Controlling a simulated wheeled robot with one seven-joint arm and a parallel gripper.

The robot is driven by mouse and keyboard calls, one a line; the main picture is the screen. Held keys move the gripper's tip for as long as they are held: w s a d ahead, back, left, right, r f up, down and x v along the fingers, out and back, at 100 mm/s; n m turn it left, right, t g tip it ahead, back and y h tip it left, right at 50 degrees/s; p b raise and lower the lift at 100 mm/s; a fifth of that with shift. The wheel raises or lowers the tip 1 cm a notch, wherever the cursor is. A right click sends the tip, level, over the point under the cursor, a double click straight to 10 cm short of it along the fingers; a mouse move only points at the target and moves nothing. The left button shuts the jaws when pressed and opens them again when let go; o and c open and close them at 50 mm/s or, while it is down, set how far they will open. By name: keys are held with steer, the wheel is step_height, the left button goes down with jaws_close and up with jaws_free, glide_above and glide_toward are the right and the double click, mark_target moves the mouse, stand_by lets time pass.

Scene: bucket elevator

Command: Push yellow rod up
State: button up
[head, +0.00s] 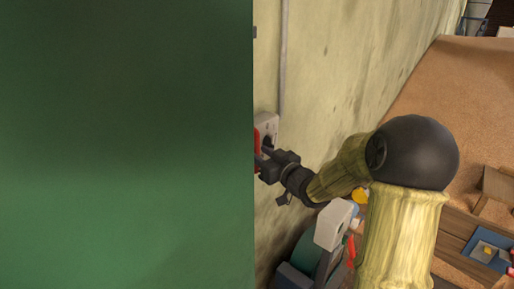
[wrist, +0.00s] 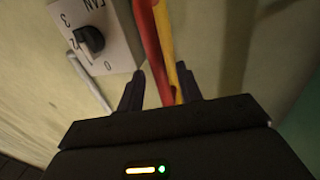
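The yellow rod (wrist: 168,45) shows in the wrist view, running down from the top edge right beside a red rod (wrist: 148,45). Their lower ends pass behind the dark body of my gripper (wrist: 158,88). My gripper is open, one finger on each side of the two rods. There is a gap between the left finger and the red rod. The right finger is close to the yellow rod; I cannot tell if it touches. In the head view my gripper (head: 264,163) is by the wall, partly hidden by a green surface. I cannot make out the yellow rod there.
A FAN switch box (wrist: 95,35) with a black knob is on the wall left of the rods. A grey pipe (wrist: 88,82) is beside it. A large green surface (head: 125,150) fills the left of the head view. A machine (head: 333,225) stands below my arm.

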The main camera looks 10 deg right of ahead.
steer(key=shift+x, duration=1.2)
steer(key=shift+c, duration=0.3)
jaws_close()
steer(key=shift+r, duration=0.15)
